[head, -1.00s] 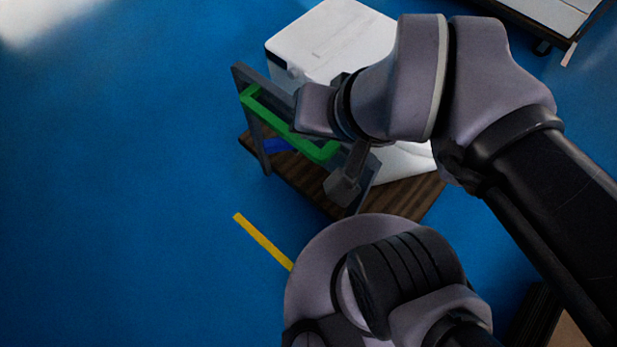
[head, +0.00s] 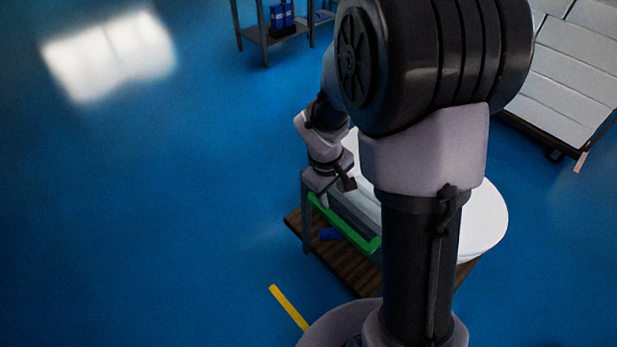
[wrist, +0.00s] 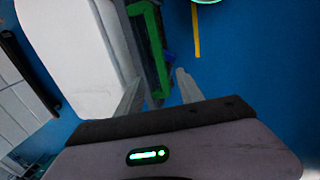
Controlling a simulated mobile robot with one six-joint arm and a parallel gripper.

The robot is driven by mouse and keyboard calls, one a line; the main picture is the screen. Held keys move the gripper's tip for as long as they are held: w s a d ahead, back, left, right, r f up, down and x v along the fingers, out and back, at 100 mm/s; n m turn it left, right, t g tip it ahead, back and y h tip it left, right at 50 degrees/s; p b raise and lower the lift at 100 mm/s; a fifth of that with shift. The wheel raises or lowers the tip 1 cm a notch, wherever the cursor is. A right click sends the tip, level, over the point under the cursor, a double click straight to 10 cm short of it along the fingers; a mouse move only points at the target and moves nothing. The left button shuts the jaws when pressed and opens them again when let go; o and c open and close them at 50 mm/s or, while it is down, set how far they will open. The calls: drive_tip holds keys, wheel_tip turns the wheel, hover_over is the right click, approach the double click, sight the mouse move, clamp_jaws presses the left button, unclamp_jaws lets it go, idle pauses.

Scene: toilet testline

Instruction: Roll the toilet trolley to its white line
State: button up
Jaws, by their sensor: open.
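The toilet trolley has a brown wooden base (head: 330,268), a grey frame and a green handle (head: 345,230). A white toilet (head: 487,215) stands on it, partly hidden behind my arm in the head view. My gripper (head: 336,192) is open and empty above the handle's far left part. In the wrist view, the green handle (wrist: 162,62) shows between the spread fingers of my gripper (wrist: 158,78); whether it is within their reach in depth cannot be told. The white toilet (wrist: 75,50) fills the left there. No white line is visible; a yellow line (head: 288,307) lies left of the trolley.
A pallet cart with white boxes (head: 570,70) stands at the upper right. A grey rack (head: 265,38) with blue items stands at the top. The blue floor (head: 150,200) on the left is clear. The bright patch there is a reflection.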

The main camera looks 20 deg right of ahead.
sight(338, 221)
drive_tip(key=d+f+b, duration=0.1)
drive_tip(key=f+b, duration=0.1)
drive_tip(key=f, duration=0.3)
drive_tip(key=d+f+b, duration=0.1)
drive_tip(key=f+b, duration=0.1)
drive_tip(key=f, duration=0.4)
drive_tip(key=w+d+f+b, duration=0.1)
drive_tip(key=f+b, duration=0.1)
drive_tip(key=f, duration=0.3)
drive_tip(key=shift+d+f, duration=0.15)
drive_tip(key=shift+d, duration=0.05)
drive_tip(key=shift+c, duration=0.4)
clamp_jaws()
